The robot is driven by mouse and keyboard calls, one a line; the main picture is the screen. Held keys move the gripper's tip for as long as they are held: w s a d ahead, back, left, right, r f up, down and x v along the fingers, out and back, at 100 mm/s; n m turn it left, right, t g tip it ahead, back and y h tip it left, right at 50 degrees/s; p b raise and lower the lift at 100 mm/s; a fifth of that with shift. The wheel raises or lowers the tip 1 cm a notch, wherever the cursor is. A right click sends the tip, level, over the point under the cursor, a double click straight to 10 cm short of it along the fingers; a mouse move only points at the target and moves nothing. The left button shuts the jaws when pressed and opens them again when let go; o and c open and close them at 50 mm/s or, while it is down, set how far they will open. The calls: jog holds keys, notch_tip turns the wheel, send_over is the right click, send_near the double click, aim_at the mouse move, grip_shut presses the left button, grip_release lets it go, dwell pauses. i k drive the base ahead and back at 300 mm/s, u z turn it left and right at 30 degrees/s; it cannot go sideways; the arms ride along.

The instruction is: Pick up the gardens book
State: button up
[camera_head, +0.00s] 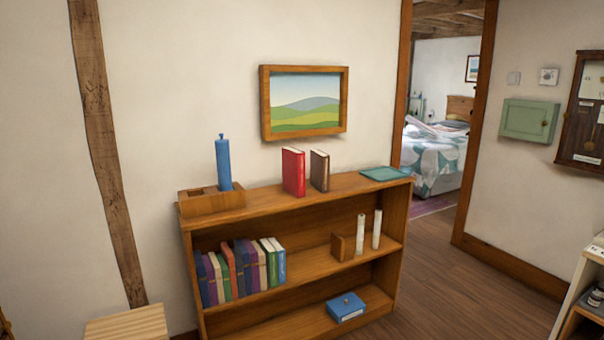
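No title is legible, so I cannot tell which book is the gardens book. A red book (293,172) and a brown book (320,171) stand upright and apart on top of the wooden bookcase (350,188). A row of several upright books (240,268) in purple, blue, green, red and brown fills the left of the middle shelf. A green book (268,262) and a blue-green book (278,261) stand at the right end of that row. My gripper is not in view.
The bookcase top also holds a wooden box (212,203) with a blue cylinder (223,163) and a teal tray (386,173). White cylinders (361,234) and a blue box (346,307) sit below. A pale wooden top (126,326) is at lower left. Floor (450,290) at right is clear.

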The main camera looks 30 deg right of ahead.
aim_at(293, 160)
jog(key=i, duration=1)
jog(key=z, duration=0.05)
